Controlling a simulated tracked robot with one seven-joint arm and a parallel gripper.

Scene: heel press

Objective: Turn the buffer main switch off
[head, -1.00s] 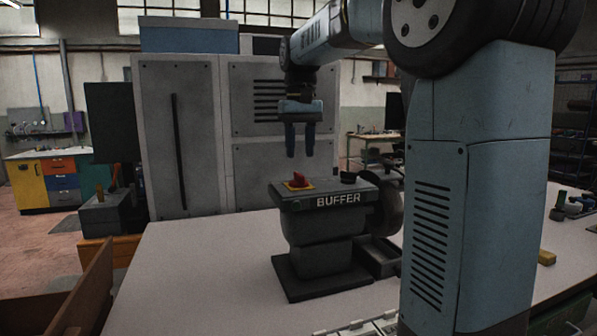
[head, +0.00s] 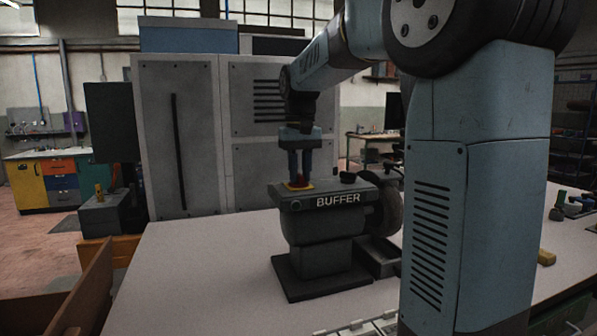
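The buffer (head: 320,225) is a dark grey machine with a BUFFER label, standing on the pale table. Its red main switch (head: 299,181) sits on a yellow plate (head: 300,187) on top, at the left. My gripper (head: 299,178) points straight down over the switch, its two fingers apart with the red knob low between them. The fingers partly hide the knob. I cannot tell whether they touch it or which way the knob is turned.
A black knob (head: 348,177) stands on the buffer top, right of the switch. The buffing wheel (head: 387,209) is on the machine's right side. A tall grey cabinet (head: 180,140) stands behind. The table (head: 200,265) is bare left of the buffer.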

